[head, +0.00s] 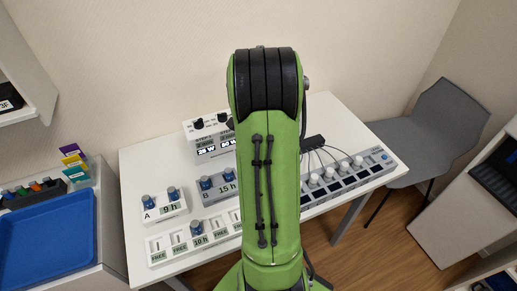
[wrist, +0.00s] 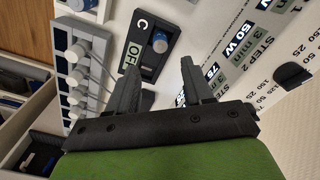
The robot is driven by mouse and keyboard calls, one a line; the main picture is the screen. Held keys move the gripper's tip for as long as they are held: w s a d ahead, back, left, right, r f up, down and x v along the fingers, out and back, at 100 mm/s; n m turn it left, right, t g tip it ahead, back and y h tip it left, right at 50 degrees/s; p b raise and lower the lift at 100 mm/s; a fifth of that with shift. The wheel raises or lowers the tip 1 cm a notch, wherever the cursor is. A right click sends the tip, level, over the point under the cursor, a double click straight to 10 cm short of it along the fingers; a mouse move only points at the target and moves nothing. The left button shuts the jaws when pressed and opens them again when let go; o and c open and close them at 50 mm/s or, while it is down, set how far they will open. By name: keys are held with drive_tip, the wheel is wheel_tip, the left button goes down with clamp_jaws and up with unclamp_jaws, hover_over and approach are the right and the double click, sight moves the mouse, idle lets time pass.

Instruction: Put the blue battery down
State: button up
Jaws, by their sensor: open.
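My gripper (wrist: 160,82) is open, with nothing between its fingers in the wrist view. Beyond the fingertips, a blue battery (wrist: 160,42) stands in a dark holder marked C (wrist: 138,62), whose label reads OFF. The fingers are apart from that battery. In the head view, blue batteries stand in holder A (head: 163,211), labelled 9 h, and holder B (head: 219,192), labelled 15 h. Another blue battery (head: 196,228) stands in the front row of slots, by a 10 h label. My arm hides the middle of the table and my gripper in the head view.
A white box with displays (head: 208,137) stands at the table's back. A row with white knobs and cables (head: 345,176) lies on the right. A blue tray (head: 45,240) is at the left. A grey chair (head: 430,130) stands beyond the table. Some front slots read FREE.

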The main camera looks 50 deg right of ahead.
drive_tip(key=w+a+r+n+t+h, duration=0.1)
drive_tip(key=w+a+r+n+t, duration=0.1)
drive_tip(key=a+r+n, duration=0.8)
drive_tip(key=s+a+r+n+t, duration=0.1)
drive_tip(key=s+a+n, duration=0.1)
drive_tip(key=a, duration=0.5)
drive_tip(key=s+a+n+t, duration=0.1)
drive_tip(key=s+a+n, duration=0.2)
drive_tip(key=s+a, duration=0.2)
drive_tip(key=s+a+r+n+t+y, duration=0.1)
drive_tip(key=s+a, duration=0.3)
drive_tip(key=a, duration=0.4)
drive_tip(key=shift+a+r+n+t, duration=0.3)
drive_tip(key=shift+a+n, duration=0.05)
drive_tip(key=shift+n, duration=0.35)
drive_tip(key=shift+w, duration=0.1)
